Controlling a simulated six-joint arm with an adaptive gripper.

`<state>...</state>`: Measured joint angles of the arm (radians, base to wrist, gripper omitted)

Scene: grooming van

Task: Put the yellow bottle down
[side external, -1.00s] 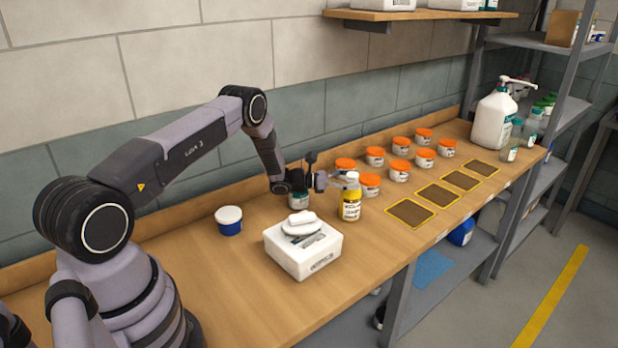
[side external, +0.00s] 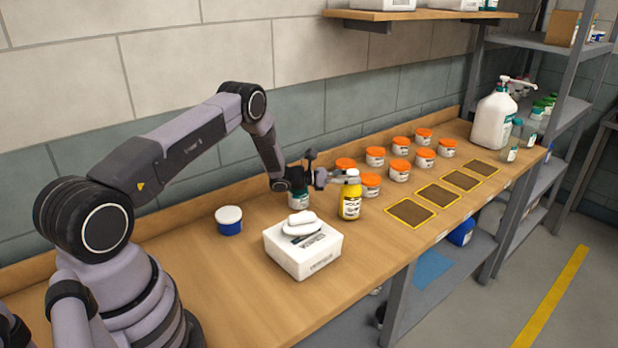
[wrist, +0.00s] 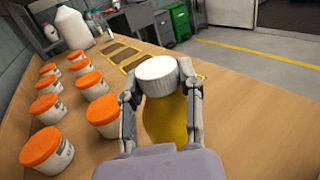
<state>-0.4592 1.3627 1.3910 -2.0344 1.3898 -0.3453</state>
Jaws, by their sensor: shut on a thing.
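The yellow bottle (side external: 350,206) has a white cap and a label and is upright near the middle of the bench. My gripper (side external: 346,180) is around its upper part, coming in from the left. In the wrist view the fingers of my gripper (wrist: 160,97) are closed on both sides of the bottle, just below the white cap (wrist: 157,75). The yellow body (wrist: 165,122) shows between them. The base is at or very near the bench top (side external: 376,243); I cannot tell whether it touches.
Several orange-lidded jars (side external: 399,171) stand behind and right of the bottle. Several yellow-edged brown mats (side external: 411,213) lie to its right, bare. A white box (side external: 303,254), a blue tub (side external: 229,222) and a teal jar (side external: 298,197) are to the left. A white pump jug (side external: 493,120) stands far right.

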